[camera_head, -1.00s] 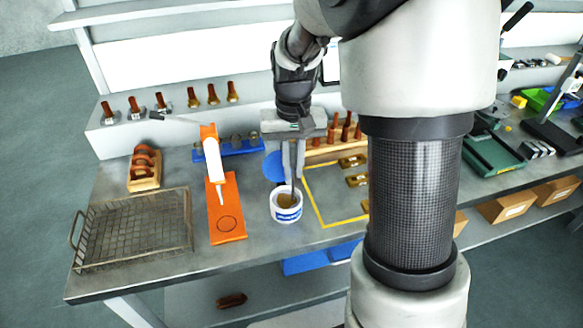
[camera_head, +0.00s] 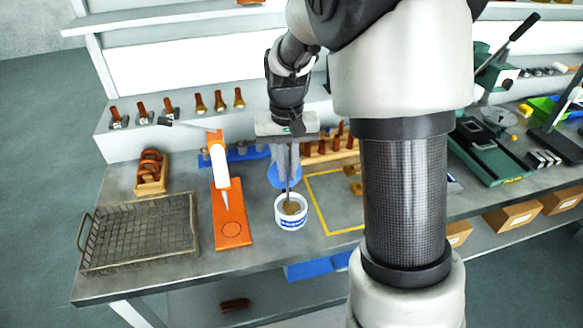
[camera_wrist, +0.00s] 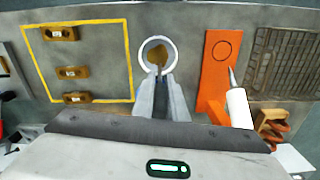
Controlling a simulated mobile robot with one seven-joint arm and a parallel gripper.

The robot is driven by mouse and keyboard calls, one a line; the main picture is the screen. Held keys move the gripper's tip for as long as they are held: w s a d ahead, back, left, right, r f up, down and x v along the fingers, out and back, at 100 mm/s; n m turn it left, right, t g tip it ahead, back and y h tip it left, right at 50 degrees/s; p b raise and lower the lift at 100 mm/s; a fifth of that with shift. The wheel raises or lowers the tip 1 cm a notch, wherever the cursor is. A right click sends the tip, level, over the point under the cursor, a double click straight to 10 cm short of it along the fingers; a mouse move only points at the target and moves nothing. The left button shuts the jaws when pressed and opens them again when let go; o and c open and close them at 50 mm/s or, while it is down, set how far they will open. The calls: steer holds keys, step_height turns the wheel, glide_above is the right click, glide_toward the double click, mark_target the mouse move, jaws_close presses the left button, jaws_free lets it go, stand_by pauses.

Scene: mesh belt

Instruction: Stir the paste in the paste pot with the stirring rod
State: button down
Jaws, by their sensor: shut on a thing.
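The paste pot (camera_head: 291,221) is a white tub with a blue label, standing upright on the bench with brown paste (camera_head: 291,207) in it. My gripper (camera_head: 287,172) is above the pot, pointing down, shut on the thin dark stirring rod (camera_head: 288,190). The rod's lower end reaches into the pot's mouth; its tip is hidden in the paste. In the wrist view the pot (camera_wrist: 143,56) lies just beyond my gripper (camera_wrist: 163,82), with the paste (camera_wrist: 157,58) inside its rim. The rod is hard to make out there.
A wire basket (camera_head: 190,213) stands at the left. An orange board (camera_head: 232,232) with a white cartridge (camera_head: 219,166) is left of the pot. A blue round lid (camera_head: 284,178) is behind it. A yellow-outlined area (camera_head: 334,229) with brass blocks is right of the pot.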

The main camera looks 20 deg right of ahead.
steer(key=shift+p, duration=0.4)
stand_by(2.5)
